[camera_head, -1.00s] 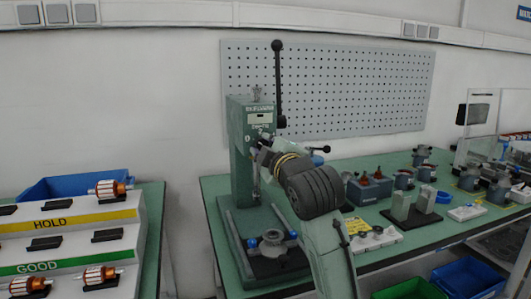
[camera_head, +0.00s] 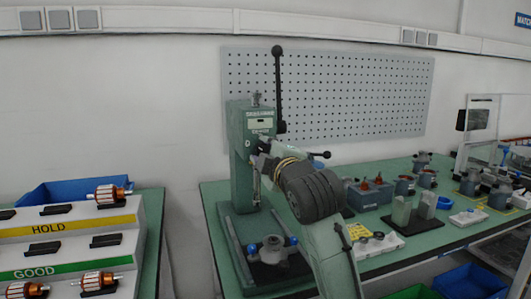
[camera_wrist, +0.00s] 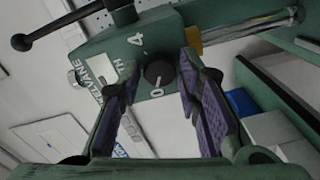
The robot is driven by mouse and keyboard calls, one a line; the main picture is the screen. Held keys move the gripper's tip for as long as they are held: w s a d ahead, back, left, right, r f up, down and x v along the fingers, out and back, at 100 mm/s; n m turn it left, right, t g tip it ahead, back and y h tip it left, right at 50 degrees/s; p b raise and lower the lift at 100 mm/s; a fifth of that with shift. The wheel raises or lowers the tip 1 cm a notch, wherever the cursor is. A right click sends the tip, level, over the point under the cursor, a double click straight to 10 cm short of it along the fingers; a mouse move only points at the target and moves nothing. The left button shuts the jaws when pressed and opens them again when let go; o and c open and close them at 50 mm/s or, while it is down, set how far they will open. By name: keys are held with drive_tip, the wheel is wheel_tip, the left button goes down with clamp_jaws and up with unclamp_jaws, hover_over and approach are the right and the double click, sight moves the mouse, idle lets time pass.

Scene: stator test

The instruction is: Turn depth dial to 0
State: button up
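The depth dial is a black round knob (camera_wrist: 159,73) on the green press head. In the wrist view a white "4" stands to its upper left and a white "0" just below it. I cannot tell which mark its pointer faces. My gripper (camera_wrist: 160,66) is open, with one purple-padded finger on each side of the knob. Gaps show between the knob and both fingers. In the head view the green press (camera_head: 241,170) stands on the bench, and my gripper beside its head is largely hidden by my wrist.
The press has a long black lever (camera_head: 278,90) rising above it. A motor part with blue knobs (camera_head: 271,248) sits on its base. A grey box (camera_head: 370,195) and several parts lie to the right. A stepped rack (camera_head: 60,250) stands at left.

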drive_tip(key=shift+o, duration=1.2)
drive_tip(key=v, duration=1.2)
